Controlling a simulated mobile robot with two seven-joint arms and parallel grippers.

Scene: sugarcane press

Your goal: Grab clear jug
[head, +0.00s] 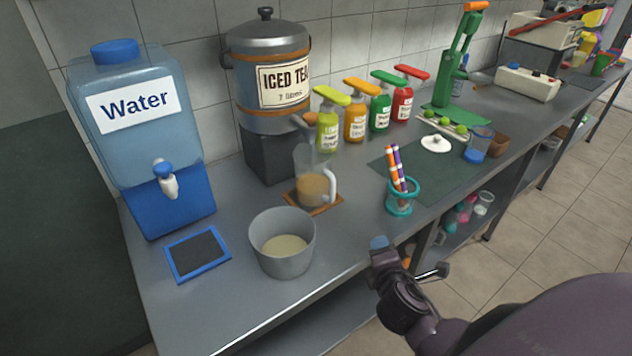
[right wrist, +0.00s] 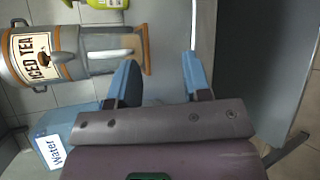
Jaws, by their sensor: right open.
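A clear jug (head: 311,186) with a pale handle on its right side stands upright on a wooden coaster (head: 325,208) in front of the iced tea dispenser. Brownish liquid shows in its lower part. In the right wrist view the jug (right wrist: 108,46) lies sideways in the picture, left of and beyond the fingers. My right gripper (head: 411,257) is open and empty, in front of the counter's front edge and apart from the jug. In the right wrist view its blue fingertips (right wrist: 158,60) are spread. My left gripper is not in view.
A grey bucket (head: 283,263) with pale contents stands left of and nearer than the jug. A pen cup (head: 401,195) stands to its right. The water dispenser (head: 130,105) is at the left, the iced tea dispenser (head: 250,75) behind. The counter front between bucket and pen cup is clear.

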